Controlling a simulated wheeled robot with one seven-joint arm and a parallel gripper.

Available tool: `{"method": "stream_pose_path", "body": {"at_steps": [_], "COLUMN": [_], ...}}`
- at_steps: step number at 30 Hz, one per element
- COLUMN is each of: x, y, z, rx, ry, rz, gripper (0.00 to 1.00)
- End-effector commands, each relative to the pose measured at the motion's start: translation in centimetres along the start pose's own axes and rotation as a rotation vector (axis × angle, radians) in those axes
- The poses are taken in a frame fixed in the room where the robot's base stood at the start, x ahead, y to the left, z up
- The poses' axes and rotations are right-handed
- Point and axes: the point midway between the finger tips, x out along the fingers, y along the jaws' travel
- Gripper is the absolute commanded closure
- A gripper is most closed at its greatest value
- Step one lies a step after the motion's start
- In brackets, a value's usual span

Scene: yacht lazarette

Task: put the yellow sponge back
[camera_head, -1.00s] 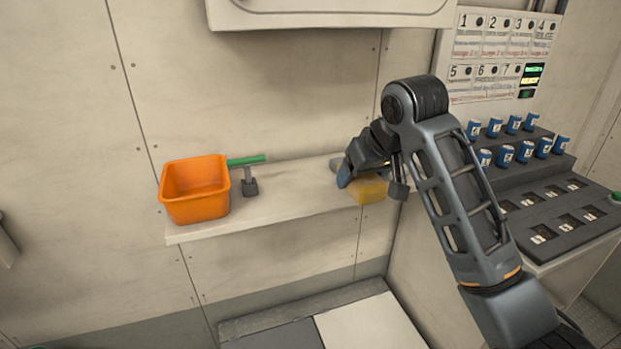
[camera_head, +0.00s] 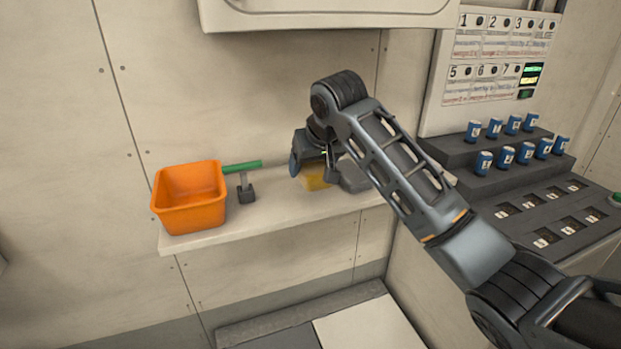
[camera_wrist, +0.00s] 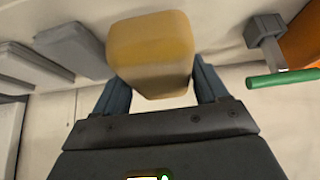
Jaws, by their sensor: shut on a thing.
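The yellow sponge (camera_head: 316,178) is between the fingers of my gripper (camera_head: 314,172), above the right half of the white shelf (camera_head: 275,212). In the wrist view the sponge (camera_wrist: 152,52) fills the space between the two dark fingers of my gripper (camera_wrist: 155,88), which is shut on it. An open orange bin (camera_head: 190,215) stands at the left end of the shelf. The bin's inside floor is not clearly visible. My gripper is to the right of the bin.
A green-handled tool (camera_head: 245,186) stands between the bin and my gripper. Grey blocks (camera_head: 358,180) lie on the shelf right of the sponge. A white cabinet (camera_head: 330,14) overhangs above. A stepped rack with blue cans (camera_head: 507,155) is at right.

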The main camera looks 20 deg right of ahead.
Motion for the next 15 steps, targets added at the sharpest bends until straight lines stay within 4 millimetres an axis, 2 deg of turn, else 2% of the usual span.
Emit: {"method": "stream_pose_path", "body": {"at_steps": [5, 12, 15], "x": [0.8, 3.4, 3.8], "y": [-0.2, -0.2, -0.3], "z": [0.1, 1.9, 2.1], "rx": [0.002, 0.002, 0.001], "ry": [-0.001, -0.002, 0.001], "rz": [0.001, 0.001, 0.000], "gripper": [0.56, 0.56, 0.56]}}
